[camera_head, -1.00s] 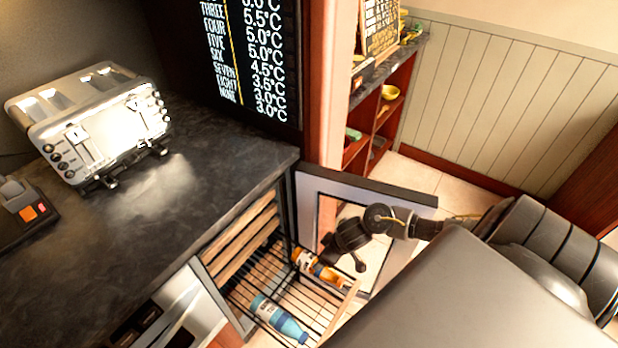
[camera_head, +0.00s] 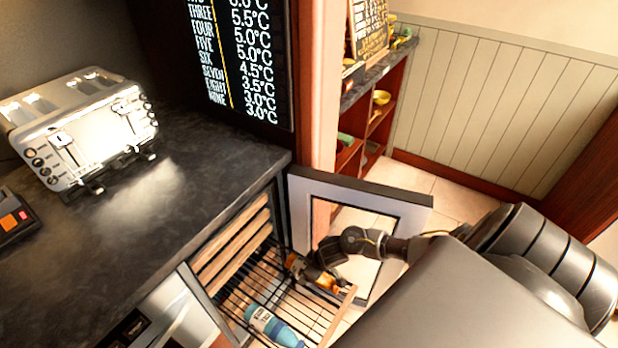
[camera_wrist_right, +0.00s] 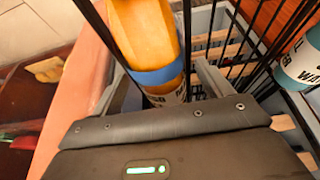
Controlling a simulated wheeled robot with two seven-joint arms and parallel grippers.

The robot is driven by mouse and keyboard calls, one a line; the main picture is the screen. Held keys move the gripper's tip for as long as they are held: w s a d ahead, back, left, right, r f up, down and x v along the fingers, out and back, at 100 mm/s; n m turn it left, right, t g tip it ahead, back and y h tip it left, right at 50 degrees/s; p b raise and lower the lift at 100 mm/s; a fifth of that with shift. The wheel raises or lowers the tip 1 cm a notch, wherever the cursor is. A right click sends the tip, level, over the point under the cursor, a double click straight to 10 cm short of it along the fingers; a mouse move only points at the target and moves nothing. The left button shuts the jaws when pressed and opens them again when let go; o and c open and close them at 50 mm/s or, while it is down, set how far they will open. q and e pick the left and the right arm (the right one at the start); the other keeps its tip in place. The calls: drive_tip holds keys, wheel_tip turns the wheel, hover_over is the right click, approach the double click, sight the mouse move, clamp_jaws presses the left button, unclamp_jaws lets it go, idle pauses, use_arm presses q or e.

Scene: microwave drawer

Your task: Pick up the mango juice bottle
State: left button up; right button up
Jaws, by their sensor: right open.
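The mango juice bottle (camera_head: 326,281) is orange and lies on the pulled-out wire rack at its right side. My right gripper (camera_head: 314,265) is over it and hides part of it. In the right wrist view the bottle (camera_wrist_right: 147,40), with a blue band and a dark label, lies between the two open fingers of my right gripper (camera_wrist_right: 160,82). I cannot tell whether the fingers touch it. My left gripper is not in view.
A blue bottle (camera_head: 272,326) with a white label lies on the same rack, left of the orange one. The open cabinet door (camera_head: 395,200) stands behind my right arm. The dark counter (camera_head: 150,215) with a toaster (camera_head: 80,130) is at left.

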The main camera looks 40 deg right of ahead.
drive_tip(key=shift+f, duration=0.1)
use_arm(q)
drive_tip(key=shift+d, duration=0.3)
use_arm(e)
drive_tip(key=c, duration=1.3)
drive_tip(key=shift+w, duration=0.1)
drive_tip(key=shift+r, duration=0.45)
wheel_tip(320, 180, up, 3)
drive_tip(key=shift+f+p, duration=0.2)
drive_tip(key=shift+p, duration=0.4)
drive_tip(key=s+r, duration=0.1)
drive_tip(key=r, duration=0.1)
drive_tip(key=s+r+p, duration=0.1)
drive_tip(key=s, duration=0.1)
drive_tip(key=s+r+p, duration=0.1)
drive_tip(key=r, duration=0.1)
drive_tip(key=shift+s+d+r, duration=0.3)
drive_tip(key=shift+s+d, duration=0.1)
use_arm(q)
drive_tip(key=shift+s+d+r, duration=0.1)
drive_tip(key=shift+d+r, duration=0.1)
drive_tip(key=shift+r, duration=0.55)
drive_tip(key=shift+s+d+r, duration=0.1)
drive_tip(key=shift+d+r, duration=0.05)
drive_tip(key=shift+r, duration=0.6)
use_arm(e)
drive_tip(key=s+d+r, duration=0.1)
drive_tip(key=s+r, duration=0.3)
drive_tip(key=s, duration=0.5)
drive_tip(key=shift+d, duration=0.2)
